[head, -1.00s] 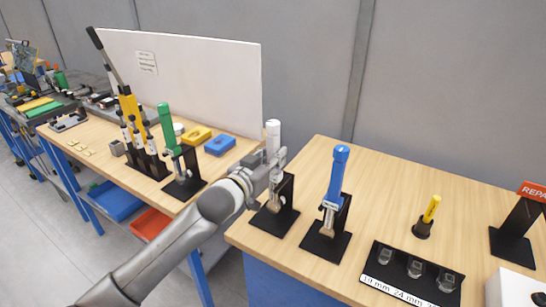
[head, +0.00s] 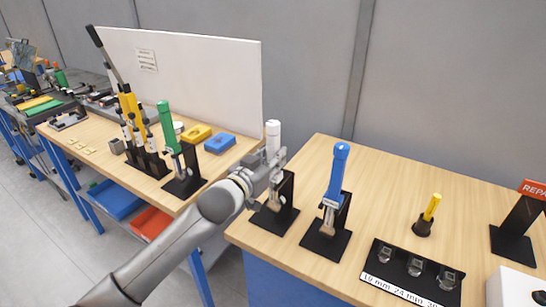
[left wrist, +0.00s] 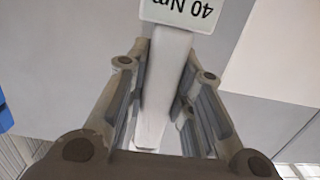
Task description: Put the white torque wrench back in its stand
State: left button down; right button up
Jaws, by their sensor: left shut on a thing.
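The white torque wrench (head: 273,133) stands roughly upright at the left end of the right-hand table in the head view. My left gripper (head: 276,166) is shut on it below the white handle top. In the left wrist view the wrench (left wrist: 168,75) runs between the two fingers (left wrist: 160,95), with a "40 Nm" label seen upside down. A black stand (head: 274,218) with an upright plate is right at the wrench's lower end. The gripper partly hides where wrench and stand meet, so I cannot tell whether it is fully seated. My right gripper is not in view.
A blue wrench (head: 338,170) in its black stand (head: 326,240) is close on the right. A green wrench (head: 168,125) stands on the left table (head: 100,160). A socket tray (head: 410,275) and a yellow-handled tool (head: 432,207) are farther right. A gap separates the tables.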

pick_arm(q)
jog(key=shift+f, duration=0.25)
dwell(0.5)
